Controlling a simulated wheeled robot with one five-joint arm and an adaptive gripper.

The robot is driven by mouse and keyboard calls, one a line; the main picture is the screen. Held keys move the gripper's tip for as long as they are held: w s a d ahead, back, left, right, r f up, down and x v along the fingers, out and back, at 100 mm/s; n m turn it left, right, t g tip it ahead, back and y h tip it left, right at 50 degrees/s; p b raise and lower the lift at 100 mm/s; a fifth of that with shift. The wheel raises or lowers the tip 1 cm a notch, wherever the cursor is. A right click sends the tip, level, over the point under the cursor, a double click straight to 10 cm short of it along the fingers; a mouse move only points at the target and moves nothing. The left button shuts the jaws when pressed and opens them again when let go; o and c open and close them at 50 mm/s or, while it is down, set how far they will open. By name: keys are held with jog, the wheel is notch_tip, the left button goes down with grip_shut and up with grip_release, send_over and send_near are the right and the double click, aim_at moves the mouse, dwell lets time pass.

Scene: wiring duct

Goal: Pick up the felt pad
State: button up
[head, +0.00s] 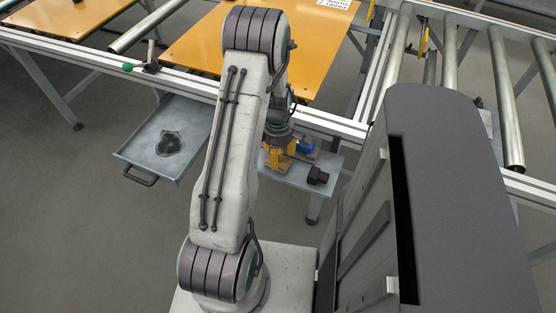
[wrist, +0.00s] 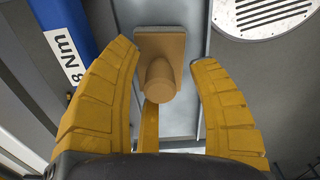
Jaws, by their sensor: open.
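In the wrist view a tan piece (wrist: 160,80), with a flat squarish plate and a round knob facing me, sits between my fingers; it may be the felt pad, but I cannot tell for sure. In the head view my gripper (head: 277,158) is low over a small grey shelf (head: 328,160), partly behind my arm. The tan piece cannot be made out there.
A blue tool (wrist: 70,45) marked "8 Nm" lies left of my fingers, and a round slotted grey disc (wrist: 265,15) is at upper right. In the head view a black block (head: 317,175) is on the shelf. A grey drawer (head: 190,112) with a dark patch stands left.

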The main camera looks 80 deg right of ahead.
jog(key=shift+c, duration=0.4)
grip_shut()
